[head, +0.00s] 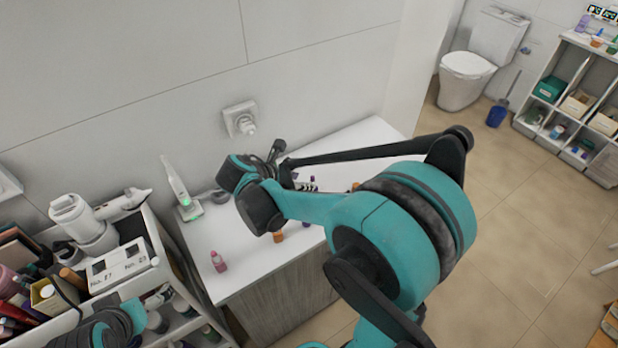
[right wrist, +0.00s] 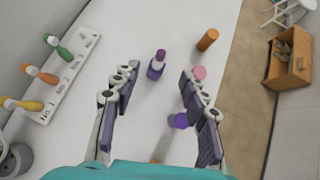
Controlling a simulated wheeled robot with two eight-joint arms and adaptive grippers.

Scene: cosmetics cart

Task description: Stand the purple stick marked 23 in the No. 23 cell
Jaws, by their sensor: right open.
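In the right wrist view, a purple stick (right wrist: 180,120) stands on the white counter, seen from above near the right finger; its number is not readable. My right gripper (right wrist: 158,85) is open above the counter, with nothing held between its fingers. In the head view my right arm hides much of the counter and most of this gripper (head: 282,166). A white two-cell box (head: 119,268) labelled No. 17 and No. 23 sits on the cart at left; the No. 23 label (head: 136,252) is on its right part.
A purple bottle (right wrist: 157,66), a pink-topped stick (right wrist: 199,73) and an orange stick (right wrist: 207,40) stand nearby. A numbered white rack (right wrist: 62,80) holds green, orange and yellow items. In the head view, a pink bottle (head: 218,262) stands near the counter's front left.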

